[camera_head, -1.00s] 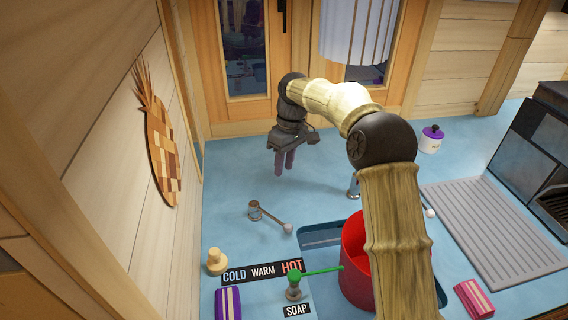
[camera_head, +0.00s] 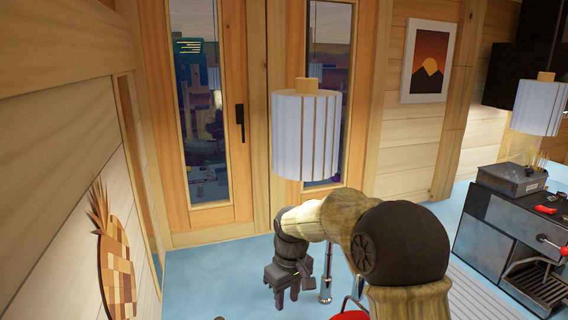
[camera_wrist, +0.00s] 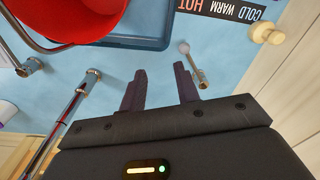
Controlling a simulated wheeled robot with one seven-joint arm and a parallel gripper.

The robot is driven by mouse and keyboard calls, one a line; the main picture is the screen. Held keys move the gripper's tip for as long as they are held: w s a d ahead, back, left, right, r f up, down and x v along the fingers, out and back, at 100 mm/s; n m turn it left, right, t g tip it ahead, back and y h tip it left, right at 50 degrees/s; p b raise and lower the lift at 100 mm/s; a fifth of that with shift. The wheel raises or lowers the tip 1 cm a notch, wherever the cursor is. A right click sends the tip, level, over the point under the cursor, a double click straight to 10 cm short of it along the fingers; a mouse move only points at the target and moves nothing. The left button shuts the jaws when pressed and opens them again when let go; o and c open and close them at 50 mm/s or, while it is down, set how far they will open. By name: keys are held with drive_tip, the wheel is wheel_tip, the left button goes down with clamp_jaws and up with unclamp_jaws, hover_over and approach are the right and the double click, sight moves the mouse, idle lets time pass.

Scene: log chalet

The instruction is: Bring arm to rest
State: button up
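My arm (camera_head: 330,220) is bent, with its wood-look links reaching over the blue counter. My gripper (camera_head: 286,300) points down above the counter near the double doors. In the wrist view my gripper (camera_wrist: 160,88) shows two dark fingers standing apart with only blue counter between them. It is open and empty, and touches nothing that I can see.
In the wrist view a red bucket (camera_wrist: 75,18), a chrome faucet pipe (camera_wrist: 62,120) and a small lever (camera_wrist: 194,66) lie around the fingers. A white pendant lamp (camera_head: 306,135) hangs near the arm. A black coffee machine (camera_head: 515,235) stands right.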

drive_tip(key=s+d+f+m+t, duration=0.2)
drive_tip(key=s+d+m, duration=0.5)
drive_tip(key=s+d, duration=0.7)
drive_tip(key=s+f, duration=0.1)
drive_tip(key=s, duration=0.3)
drive_tip(key=shift+s+d+f+m+t+h, duration=0.25)
drive_tip(key=shift+s+d+m+t+h, duration=0.05)
drive_tip(key=shift+m, duration=0.1)
